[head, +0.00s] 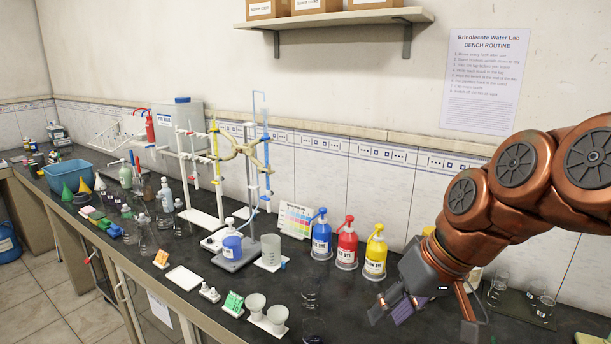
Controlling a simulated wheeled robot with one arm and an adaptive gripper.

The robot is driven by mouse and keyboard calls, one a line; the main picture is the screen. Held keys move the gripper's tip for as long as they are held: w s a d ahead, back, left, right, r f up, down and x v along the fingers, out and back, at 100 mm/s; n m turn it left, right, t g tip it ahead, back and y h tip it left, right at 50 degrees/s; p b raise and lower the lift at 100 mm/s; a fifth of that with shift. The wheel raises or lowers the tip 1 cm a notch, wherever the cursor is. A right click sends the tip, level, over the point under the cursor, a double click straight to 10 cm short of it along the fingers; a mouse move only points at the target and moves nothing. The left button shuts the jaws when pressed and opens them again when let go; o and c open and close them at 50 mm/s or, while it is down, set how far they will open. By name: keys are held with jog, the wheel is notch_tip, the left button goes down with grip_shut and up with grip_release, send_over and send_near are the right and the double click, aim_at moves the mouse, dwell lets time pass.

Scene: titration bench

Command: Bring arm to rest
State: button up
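My copper-coloured arm (520,165) reaches in from the right edge and bends down over the right part of the bench. My gripper (430,311) hangs at its end, low over the dark bench top (350,308), just right of the yellow dye bottle (375,254). The exact gap between the fingertips and the bench cannot be told.
Blue (321,238) and red (347,245) dye bottles stand left of the yellow one. Small glass beakers (544,308) stand right of my gripper. A shelf (340,19) is above.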

jog(key=s+d+f+m+g+h, duration=0.1)
jog(key=s+d+f+g+h, duration=0.1)
jog(key=s+f, duration=0.6)
jog(key=s+d+f+m+g+h, duration=0.2)
jog(key=s+d+f, duration=0.1)
jog(key=s+f, duration=0.5)
jog(key=shift+s+d, duration=0.15)
jog(key=shift+s, duration=1.05)
jog(key=shift+d, duration=0.1)
